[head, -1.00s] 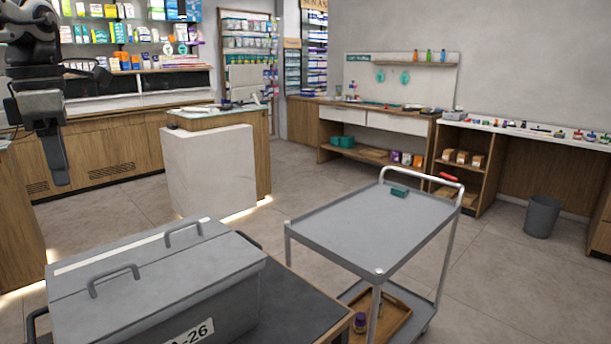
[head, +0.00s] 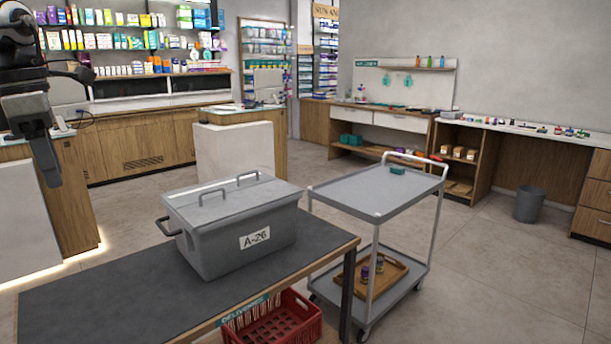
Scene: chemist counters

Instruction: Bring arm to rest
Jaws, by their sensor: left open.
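My left gripper (head: 46,160) hangs at the far left of the head view, fingers pointing down. It is open and empty, and apart from every object in view. Part of my left arm (head: 22,60) shows above it at the picture's edge. My right arm and gripper are not in view.
A lidded grey bin (head: 213,248) marked A-26 stands on a dark-topped table (head: 110,300). A red crate (head: 290,326) is below. A grey cart (head: 362,193) with a wooden tray (head: 398,274) stands to the right. Floor around the cart's right is clear.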

